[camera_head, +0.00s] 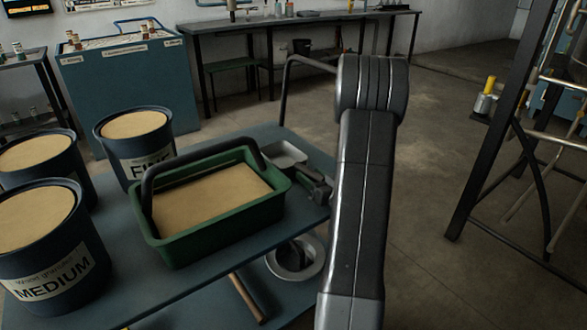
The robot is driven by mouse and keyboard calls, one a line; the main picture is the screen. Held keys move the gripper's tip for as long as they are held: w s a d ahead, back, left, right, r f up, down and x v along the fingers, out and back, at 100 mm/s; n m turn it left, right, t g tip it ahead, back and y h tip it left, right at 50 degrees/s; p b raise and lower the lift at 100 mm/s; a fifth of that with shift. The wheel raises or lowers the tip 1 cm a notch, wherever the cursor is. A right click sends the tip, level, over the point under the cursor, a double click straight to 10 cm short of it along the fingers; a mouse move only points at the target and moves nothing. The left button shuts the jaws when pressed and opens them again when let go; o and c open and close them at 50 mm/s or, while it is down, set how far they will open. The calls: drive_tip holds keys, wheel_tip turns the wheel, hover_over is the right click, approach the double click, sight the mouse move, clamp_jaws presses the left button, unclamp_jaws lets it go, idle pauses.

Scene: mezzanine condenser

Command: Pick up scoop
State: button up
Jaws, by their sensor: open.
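A small pale metal pan-shaped piece (285,153), which looks like the scoop, lies on the blue table just right of the green tub. Its handle cannot be made out. My gripper (306,177) shows as a dark shape at its near right side, partly hidden behind my arm. The jaws are open. They are close to the scoop, but I cannot tell whether they touch it.
A green tub (216,227) of tan grain with a black handle stands left of my gripper. A round metal dish (295,274) and a wooden rod (248,299) lie nearer. Blue buckets (51,279) stand left.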

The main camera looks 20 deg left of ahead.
clamp_jaws()
drive_tip(key=shift+r, duration=0.1)
